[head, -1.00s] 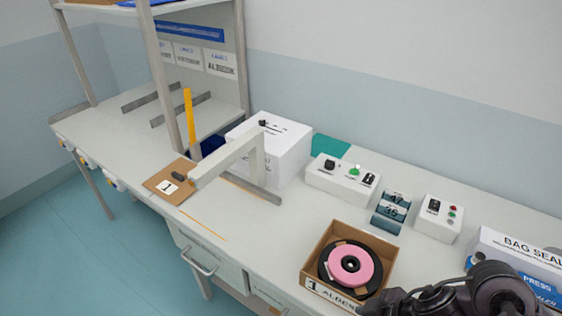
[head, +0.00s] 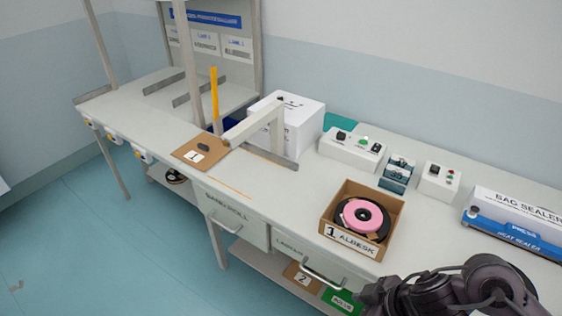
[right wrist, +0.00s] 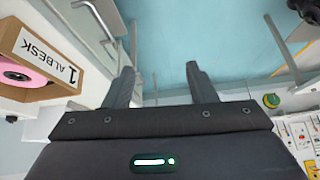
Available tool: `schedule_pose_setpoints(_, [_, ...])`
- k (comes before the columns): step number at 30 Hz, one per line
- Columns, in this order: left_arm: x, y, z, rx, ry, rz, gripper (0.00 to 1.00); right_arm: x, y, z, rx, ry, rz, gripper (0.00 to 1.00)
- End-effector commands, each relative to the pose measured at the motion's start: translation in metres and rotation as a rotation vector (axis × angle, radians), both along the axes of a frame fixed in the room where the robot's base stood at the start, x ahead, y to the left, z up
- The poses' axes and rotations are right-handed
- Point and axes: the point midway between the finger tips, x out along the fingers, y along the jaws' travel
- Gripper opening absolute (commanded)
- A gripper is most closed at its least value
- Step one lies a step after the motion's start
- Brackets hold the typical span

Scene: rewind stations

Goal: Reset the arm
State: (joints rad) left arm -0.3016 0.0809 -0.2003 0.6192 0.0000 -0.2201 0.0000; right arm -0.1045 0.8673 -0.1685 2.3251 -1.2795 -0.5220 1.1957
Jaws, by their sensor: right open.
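A pale angled arm (head: 252,122) stands on the workbench in the head view, with an upright post and a grey rail at its foot. Its low outer end lies by a brown board (head: 190,158) that carries a dark knob and a card marked 1. A yellow upright bar (head: 214,100) stands just behind that end. My right gripper (right wrist: 160,68) is open and empty in the right wrist view, with its two fingers apart over blue floor. In the head view my dark right arm is at the lower right, away from the pale arm. My left gripper is not in view.
An open box marked 1 ALBESK (head: 370,248) holds a pink and black reel (head: 362,216). Behind stand a white box (head: 305,118), control boxes (head: 350,150) and a bag sealer (head: 515,228). Drawers with handles (head: 235,222) front the bench. Floor is free at left.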

Motion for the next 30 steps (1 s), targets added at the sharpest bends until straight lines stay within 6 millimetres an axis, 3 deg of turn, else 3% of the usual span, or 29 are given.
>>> schedule_pose_setpoints(8, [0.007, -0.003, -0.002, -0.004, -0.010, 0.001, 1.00, 0.034, -0.003, -0.035, 0.095, 0.028, -0.101, 0.51])
schedule_pose_setpoints(14, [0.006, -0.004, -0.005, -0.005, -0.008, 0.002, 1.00, 0.065, -0.015, -0.086, 0.176, 0.049, -0.227, 0.51])
schedule_pose_setpoints(17, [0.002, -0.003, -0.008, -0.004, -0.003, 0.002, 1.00, 0.079, -0.027, -0.129, 0.209, 0.062, -0.318, 0.51])
schedule_pose_setpoints(20, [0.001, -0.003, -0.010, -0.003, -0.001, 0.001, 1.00, 0.082, -0.045, -0.195, 0.221, 0.082, -0.437, 0.51])
schedule_pose_setpoints(23, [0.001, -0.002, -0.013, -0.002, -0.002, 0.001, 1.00, 0.065, -0.064, -0.268, 0.193, 0.106, -0.551, 0.51])
schedule_pose_setpoints(26, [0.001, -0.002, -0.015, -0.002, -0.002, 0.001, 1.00, 0.031, -0.078, -0.334, 0.134, 0.137, -0.634, 0.51])
schedule_pose_setpoints(30, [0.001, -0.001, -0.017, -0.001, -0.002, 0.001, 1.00, -0.040, -0.089, -0.414, 0.015, 0.197, -0.706, 0.51])
